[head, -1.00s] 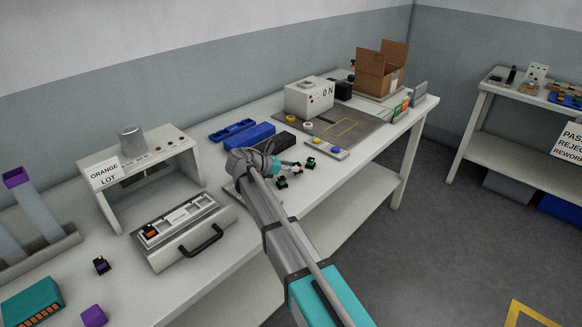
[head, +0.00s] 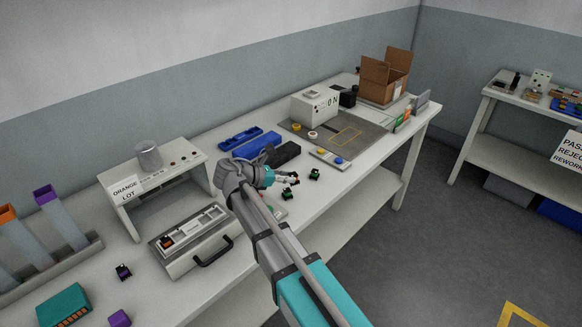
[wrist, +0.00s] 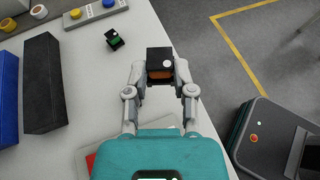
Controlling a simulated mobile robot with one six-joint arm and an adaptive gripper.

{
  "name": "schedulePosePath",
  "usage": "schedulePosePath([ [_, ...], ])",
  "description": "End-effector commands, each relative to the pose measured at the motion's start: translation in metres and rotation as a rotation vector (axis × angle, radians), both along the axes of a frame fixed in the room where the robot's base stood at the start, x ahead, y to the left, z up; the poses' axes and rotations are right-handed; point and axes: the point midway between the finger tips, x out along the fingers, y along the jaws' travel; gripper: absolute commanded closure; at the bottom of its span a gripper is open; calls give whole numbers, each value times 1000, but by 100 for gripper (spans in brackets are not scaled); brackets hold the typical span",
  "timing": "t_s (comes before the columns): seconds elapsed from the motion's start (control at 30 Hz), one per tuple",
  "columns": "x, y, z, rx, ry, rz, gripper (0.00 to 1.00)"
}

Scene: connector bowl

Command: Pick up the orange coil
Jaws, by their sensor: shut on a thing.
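My gripper (wrist: 160,88) is shut on the orange coil (wrist: 162,73), a black block with a white dot and an orange-brown face, held between the fingertips in the wrist view. In the head view my gripper (head: 292,180) is over the right part of the bench, and the held coil is too small there to tell apart clearly. A black coil with green (wrist: 114,39) lies apart from the fingers, up and left in the wrist view. It also shows in the head view (head: 315,173). Another small dark piece with green (head: 287,194) shows close to my gripper.
A black bin (wrist: 43,85) and a blue bin (head: 254,147) lie left of my gripper. A button panel (head: 331,159) is beyond it. A fixture with a handle (head: 195,240) and an ORANGE LOT stand (head: 155,180) are farther left. The bench's front edge is close.

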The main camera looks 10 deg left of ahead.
Motion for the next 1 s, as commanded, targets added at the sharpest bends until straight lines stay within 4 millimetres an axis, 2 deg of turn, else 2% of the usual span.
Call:
schedulePosePath([
  [0.1,-16,2,9,0,0,0,99],
  [0.3,-27,4,13,0,0,0,99],
  [1.0,-29,5,13,0,0,-1,99],
])
